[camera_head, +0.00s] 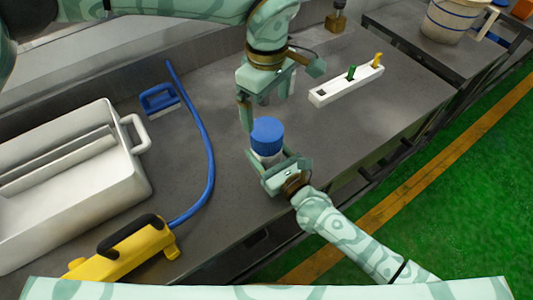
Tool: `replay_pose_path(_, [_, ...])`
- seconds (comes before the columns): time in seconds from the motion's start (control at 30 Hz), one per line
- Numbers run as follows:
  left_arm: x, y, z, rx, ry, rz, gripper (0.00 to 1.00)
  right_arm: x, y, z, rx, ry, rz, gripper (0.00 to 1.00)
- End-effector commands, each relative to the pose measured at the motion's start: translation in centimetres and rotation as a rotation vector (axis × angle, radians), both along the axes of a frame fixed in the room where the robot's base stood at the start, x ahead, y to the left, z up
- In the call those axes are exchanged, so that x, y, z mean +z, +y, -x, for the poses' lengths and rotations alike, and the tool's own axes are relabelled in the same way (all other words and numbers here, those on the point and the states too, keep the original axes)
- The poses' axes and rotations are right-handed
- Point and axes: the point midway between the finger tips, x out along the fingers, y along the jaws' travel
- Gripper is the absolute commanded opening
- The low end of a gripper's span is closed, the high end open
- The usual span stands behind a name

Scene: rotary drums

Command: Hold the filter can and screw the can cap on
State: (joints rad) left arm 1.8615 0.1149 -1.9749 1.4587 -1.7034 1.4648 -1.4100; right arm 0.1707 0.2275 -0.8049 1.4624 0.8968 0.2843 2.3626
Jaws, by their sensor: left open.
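The blue can cap (267,132) sits on top of the white filter can (266,158), of which only a narrow band shows below it. My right gripper (278,166) reaches in from the lower right with its fingers around the can, low on its body. My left gripper (268,104) points down from above, just behind and over the cap. Its fingers are apart, with nothing visible between them. The can looks roughly upright. Whether the cap's thread is engaged cannot be seen.
A white strip with green and yellow pegs (347,84) lies at the right. A large white bin (140,178), a blue hose (211,165), a blue-handled brush (160,99) and a yellow tool (125,252) occupy the left. The grey table (410,95) is bare at the right.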

Motion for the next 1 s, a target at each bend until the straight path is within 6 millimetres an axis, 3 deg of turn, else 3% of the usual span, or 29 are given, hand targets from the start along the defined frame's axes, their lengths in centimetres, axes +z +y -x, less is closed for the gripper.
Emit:
replay_pose_path(0.2, [1.6, 0.0, 0.0, -0.001, 0.0, 0.0, 0.94, 0.0, 0.0, 0.0, 0.001, 0.001, 0.001, 0.0])
replay_pose_path(0.47, [1.7, 0.0, 0.0, -0.001, 0.0, 0.0, 0.94, 0.0, 0.0, 0.0, 0.001, 0.001, 0.001, 0.0])
replay_pose_path(0.5, [1.7, 0.0, 0.0, -0.001, 0.0, 0.0, 0.94, 0.0, 0.0, 0.0, 0.001, 0.001, 0.001, 0.73])
replay_pose_path(0.57, [1.6, 0.0, 0.0, -0.001, 0.0, 0.0, 0.94, 0.0, 0.0, 0.0, 0.001, 0.001, 0.001, 0.87])
replay_pose_path(0.87, [1.7, 0.0, 0.0, -0.001, 0.0, 0.0, 0.94, 0.0, -0.1, 0.1, 0.0, 0.0, 0.0, 0.87])
replay_pose_path(1.0, [1.9, 0.0, 0.0, -0.001, -0.001, 0.001, 0.94, -0.1, -0.8, 1.1, 0.0, 0.001, 0.002, 0.87])
